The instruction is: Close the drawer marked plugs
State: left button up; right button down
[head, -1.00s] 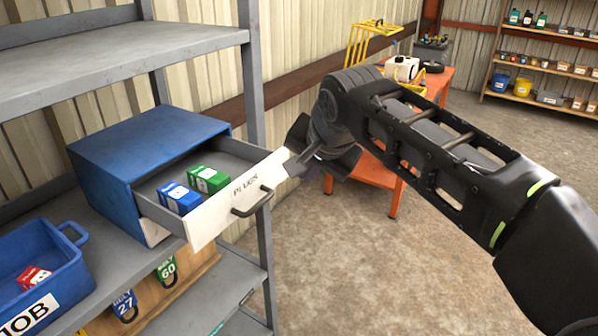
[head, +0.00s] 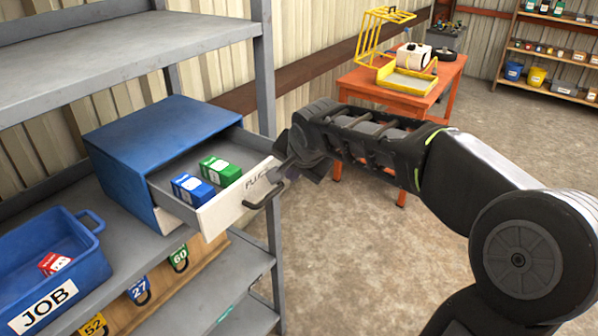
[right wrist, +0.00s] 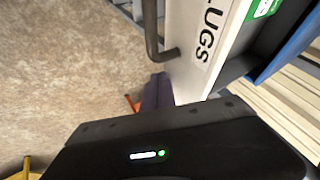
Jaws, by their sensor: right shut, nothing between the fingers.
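The drawer marked plugs (head: 228,213) is pulled part way out of a blue cabinet (head: 165,130) on a grey shelf. Its white front carries black lettering and a dark handle (head: 263,192). A blue box (head: 190,190) and a green box (head: 220,171) lie inside. My right gripper (head: 283,172) is shut and empty at the right end of the drawer front, hiding part of the lettering; I cannot tell whether it touches. In the right wrist view the white front (right wrist: 210,45) and handle (right wrist: 151,35) are close to the gripper. My left gripper is not in view.
A blue JOB bin (head: 80,262) holding a red and white box (head: 53,263) stands left of the cabinet. A shelf post (head: 265,80) rises just behind the drawer. An orange table (head: 400,90) stands beyond my arm. The floor at right is open.

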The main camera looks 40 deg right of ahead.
aim_at(238, 154)
jog(key=shift+w, duration=0.15)
jog(key=w, duration=0.2)
jog(key=w+a+b, duration=0.1)
jog(key=w, duration=0.1)
jog(key=w+a+b, duration=0.1)
jog(key=w, duration=0.2)
jog(key=shift+w+a+f, duration=0.1)
jog(key=shift+a+f, duration=0.05)
jog(key=shift+a, duration=0.1)
jog(key=w, duration=0.2)
jog(key=w+a, duration=0.1)
jog(key=w, duration=0.2)
jog(key=w+a+p, duration=0.1)
jog(key=w, duration=0.1)
jog(key=shift+w+a, duration=0.1)
jog(key=shift+w, duration=0.5)
jog(key=shift+w+a+r, duration=0.1)
jog(key=shift+a+r, duration=0.05)
jog(key=shift+r, duration=0.15)
